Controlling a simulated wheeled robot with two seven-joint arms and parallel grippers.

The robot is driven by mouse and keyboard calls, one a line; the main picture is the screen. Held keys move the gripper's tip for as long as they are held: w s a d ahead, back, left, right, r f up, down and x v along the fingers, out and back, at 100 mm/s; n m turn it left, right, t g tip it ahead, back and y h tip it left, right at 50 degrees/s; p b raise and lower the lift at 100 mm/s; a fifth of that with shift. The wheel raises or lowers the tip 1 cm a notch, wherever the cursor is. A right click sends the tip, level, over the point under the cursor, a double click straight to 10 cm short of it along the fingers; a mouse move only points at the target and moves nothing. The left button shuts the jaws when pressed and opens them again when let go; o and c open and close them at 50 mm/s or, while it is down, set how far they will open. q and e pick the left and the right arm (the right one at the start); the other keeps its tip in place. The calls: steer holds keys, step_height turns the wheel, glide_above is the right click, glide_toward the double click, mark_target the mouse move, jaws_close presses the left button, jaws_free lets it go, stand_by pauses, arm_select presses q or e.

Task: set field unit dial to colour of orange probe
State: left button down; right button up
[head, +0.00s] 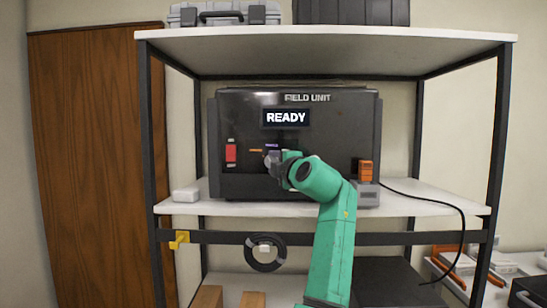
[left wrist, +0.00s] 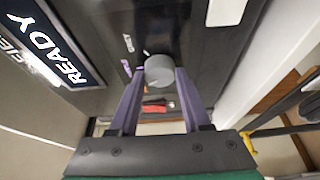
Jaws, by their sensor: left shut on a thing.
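The black field unit (head: 325,125) stands on the middle shelf, its screen (head: 286,118) reading READY. The round grey dial (left wrist: 159,70) is on its front. My left gripper (head: 274,160) is shut on the dial; its two purple-grey fingers clasp the dial's sides in the left wrist view. Around the dial are small coloured marks, including a purple mark (head: 272,146) and an orange mark (head: 256,150). My gripper and arm hide part of the dial, and I cannot tell where it points. An orange probe (head: 366,168) sits upright in a grey holder at right.
A red switch (head: 231,152) is on the unit's left front. A black cable (head: 440,200) hangs at right. A white box (head: 186,194) lies on the shelf (head: 430,197) at left. A yellow valve handle (head: 179,240) and a black ring (head: 265,265) are on the rail below.

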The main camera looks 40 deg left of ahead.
arm_select(q)
steer(key=n+p, duration=0.1)
steer(key=r+n+h+p, duration=0.1)
steer(key=n, duration=0.1)
steer(key=shift+r+n+h+p, duration=0.15)
steer(key=shift+n+h+p, duration=0.45)
steer(key=shift+n+p, duration=0.2)
steer(key=shift+n, duration=0.2)
steer(key=shift+c, duration=1.8)
jaws_free()
steer(key=shift+w, duration=0.1)
steer(key=shift+w+f, duration=0.1)
steer(key=shift+f, duration=0.15)
